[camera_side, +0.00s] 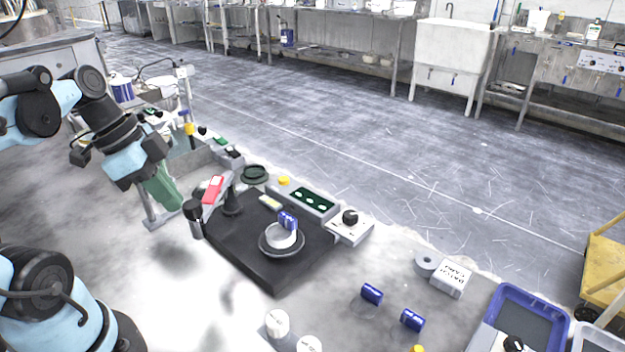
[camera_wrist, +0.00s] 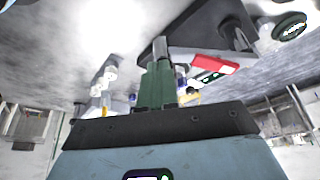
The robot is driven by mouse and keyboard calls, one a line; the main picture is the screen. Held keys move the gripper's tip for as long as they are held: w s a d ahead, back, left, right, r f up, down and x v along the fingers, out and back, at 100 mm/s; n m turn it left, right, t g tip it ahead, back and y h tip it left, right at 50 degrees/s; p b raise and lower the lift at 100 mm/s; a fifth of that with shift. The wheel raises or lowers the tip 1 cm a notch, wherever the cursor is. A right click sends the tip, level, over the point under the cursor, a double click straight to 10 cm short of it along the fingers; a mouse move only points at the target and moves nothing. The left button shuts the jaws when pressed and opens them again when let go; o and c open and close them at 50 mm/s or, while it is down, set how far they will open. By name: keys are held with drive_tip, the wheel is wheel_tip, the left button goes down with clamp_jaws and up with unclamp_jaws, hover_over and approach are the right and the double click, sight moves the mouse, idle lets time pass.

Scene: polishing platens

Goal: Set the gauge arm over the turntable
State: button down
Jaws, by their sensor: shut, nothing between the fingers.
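The gauge arm (camera_side: 213,190) has a red-faced body, which also shows in the wrist view (camera_wrist: 214,65). It reaches from a dark post (camera_side: 232,203) out to the left, ending in a dark upright cylinder (camera_side: 194,222). It lies off to the left of the turntable (camera_side: 299,247), a dark round disc on a black base bearing a white ring and a blue piece. My gripper (camera_side: 174,202), with green fingers, is shut and empty, just left of the cylinder. In the wrist view the fingertips (camera_wrist: 158,68) overlap a grey cylinder; I cannot tell whether they touch.
A control panel (camera_side: 312,201) and a knob box (camera_side: 350,228) stand behind the black base (camera_side: 255,268). Blue pieces (camera_side: 372,294), white cups (camera_side: 277,322) and a blue tray (camera_side: 492,305) are at the front right. A grey sink-like box with fittings (camera_side: 185,160) stands behind my gripper.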

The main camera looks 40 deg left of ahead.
sight(212, 195)
drive_tip(key=w+d+n+t+y, duration=0.1)
drive_tip(key=w+d+n+y, duration=0.2)
drive_tip(key=w+d+n, duration=0.6)
drive_tip(key=shift+w+d+n, duration=0.25)
drive_tip(key=shift+w+n, duration=0.05)
drive_tip(key=shift+w, duration=1)
drive_tip(key=shift+s, duration=0.1)
drive_tip(key=s+d+r, duration=0.2)
drive_tip(key=s+r, duration=0.5)
drive_tip(key=r, duration=0.2)
drive_tip(key=w+a+f+m+t, duration=0.1)
drive_tip(key=a+f, duration=0.2)
drive_tip(key=f, duration=0.2)
drive_tip(key=w+a+f+t, duration=0.1)
drive_tip(key=w+a+f, duration=0.1)
drive_tip(key=f, duration=0.4)
drive_tip(key=shift+w+a+m+t, duration=0.25)
drive_tip(key=shift+a+m+t, duration=0.15)
